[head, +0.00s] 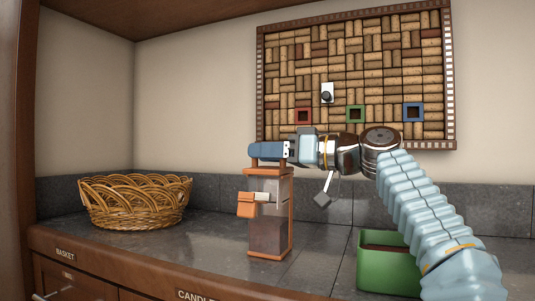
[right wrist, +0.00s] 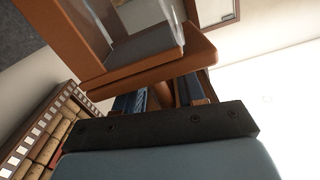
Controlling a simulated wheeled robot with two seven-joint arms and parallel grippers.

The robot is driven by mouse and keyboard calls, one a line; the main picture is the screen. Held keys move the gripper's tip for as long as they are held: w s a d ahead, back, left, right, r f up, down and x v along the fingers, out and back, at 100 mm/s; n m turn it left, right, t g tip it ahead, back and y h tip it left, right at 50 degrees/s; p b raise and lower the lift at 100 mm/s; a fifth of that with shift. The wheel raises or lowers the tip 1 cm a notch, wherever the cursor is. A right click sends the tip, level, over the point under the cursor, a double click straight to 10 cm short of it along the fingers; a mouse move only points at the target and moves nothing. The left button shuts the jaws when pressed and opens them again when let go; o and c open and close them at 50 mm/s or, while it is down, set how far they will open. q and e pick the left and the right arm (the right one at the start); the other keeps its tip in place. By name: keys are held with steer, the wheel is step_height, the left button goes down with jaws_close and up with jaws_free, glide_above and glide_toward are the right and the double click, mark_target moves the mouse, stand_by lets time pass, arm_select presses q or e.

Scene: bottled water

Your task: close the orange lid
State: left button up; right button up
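A tall dispenser (head: 268,228) with an orange frame, clear upper walls and a spout stands upright on the counter in the head view. Its orange lid (head: 268,171) is at the top; whether a gap remains under it is too small to tell. In the right wrist view the lid (right wrist: 152,72) lies just beyond my fingers. My right gripper (head: 262,151) is level over the lid from the right. In the right wrist view its blue fingers (right wrist: 160,97) stand apart, with orange-brown parts between and beside them; whether they grip these is unclear. My left gripper is not in view.
A wicker basket (head: 134,201) stands on the grey counter (head: 190,245) at the left. A green open box (head: 385,275) stands at the right, partly behind my right arm. A cork board (head: 345,75) hangs on the wall behind. Counter between basket and dispenser is clear.

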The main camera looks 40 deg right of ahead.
steer(key=p+v, duration=0.1)
steer(key=v, duration=1.2)
steer(key=shift+s+d, duration=0.25)
steer(key=shift+s, duration=0.05)
